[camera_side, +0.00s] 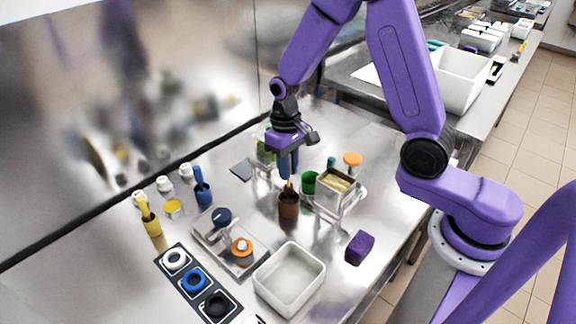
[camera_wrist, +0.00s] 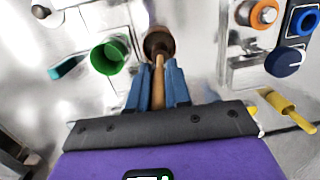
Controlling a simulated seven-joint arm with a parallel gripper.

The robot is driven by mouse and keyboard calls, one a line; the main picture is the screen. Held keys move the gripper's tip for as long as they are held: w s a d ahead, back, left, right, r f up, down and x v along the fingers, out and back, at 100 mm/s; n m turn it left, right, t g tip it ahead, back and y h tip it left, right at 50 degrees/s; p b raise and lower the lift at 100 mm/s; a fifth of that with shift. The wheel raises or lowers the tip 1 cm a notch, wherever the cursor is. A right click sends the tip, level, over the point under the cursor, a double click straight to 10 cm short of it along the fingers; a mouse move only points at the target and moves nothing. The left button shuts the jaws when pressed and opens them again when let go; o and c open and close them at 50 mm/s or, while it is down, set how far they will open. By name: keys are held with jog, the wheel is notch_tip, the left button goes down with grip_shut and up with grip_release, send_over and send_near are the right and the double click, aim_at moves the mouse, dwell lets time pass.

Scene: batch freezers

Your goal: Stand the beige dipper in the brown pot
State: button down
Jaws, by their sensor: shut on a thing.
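The brown pot (camera_side: 289,206) stands upright on the steel table in the side view. It also shows in the wrist view (camera_wrist: 155,36), just beyond my fingertips. My gripper (camera_side: 288,175) is right above the pot, pointing down, with its blue fingers shut on the beige dipper (camera_wrist: 158,82). In the side view a short part of the dipper (camera_side: 289,187) shows between the fingertips and the pot's mouth. Its lower end reaches the pot's opening; how deep it sits inside is hidden.
A green cup (camera_side: 310,181) and a metal container (camera_side: 337,186) on a stand are close right of the pot. A scale with an orange-topped item (camera_side: 242,247) is left. A white tray (camera_side: 290,283) and a purple block (camera_side: 360,247) are in front.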

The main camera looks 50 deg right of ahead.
aim_at(288, 184)
jog(key=shift+f, duration=2.7)
jog(key=c, duration=0.5)
grip_release()
jog(key=shift+r, duration=0.15)
jog(key=shift+r, duration=3.3)
jog(key=shift+r, duration=0.1)
